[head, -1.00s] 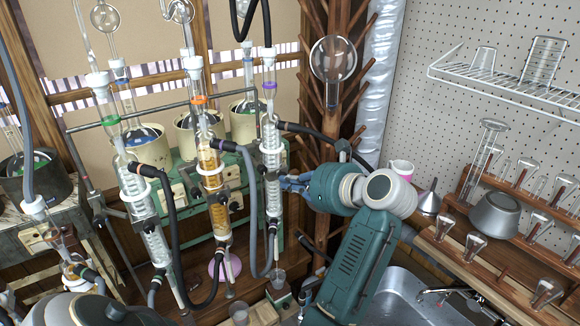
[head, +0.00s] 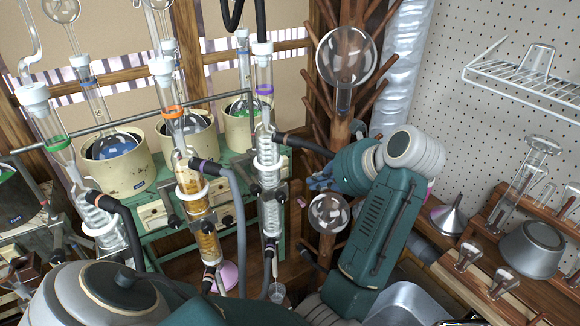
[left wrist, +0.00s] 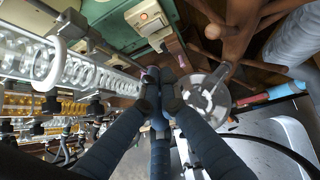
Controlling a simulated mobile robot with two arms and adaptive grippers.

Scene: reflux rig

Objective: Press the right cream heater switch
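In the left wrist view a cream heater switch box (left wrist: 148,18) with a small reddish-orange part sits on the green bench front, beyond my fingertips. I cannot tell for sure that it is the right one. In the head view cream switch boxes (head: 152,216) and (head: 224,192) show on the bench front; the area farther right is partly hidden by the right condenser (head: 270,190). My left gripper (left wrist: 160,88) has its fingers together, empty, apart from the box. In the head view it (head: 318,184) is partly hidden, right of that condenser. My right gripper is not in view.
A wooden peg rack (head: 347,140) stands close by the left gripper, with a round glass flask (head: 330,213) near it, also close in the left wrist view (left wrist: 207,95). Condensers and black hoses (head: 305,146) crowd the left side. A sink (head: 405,300) lies below right.

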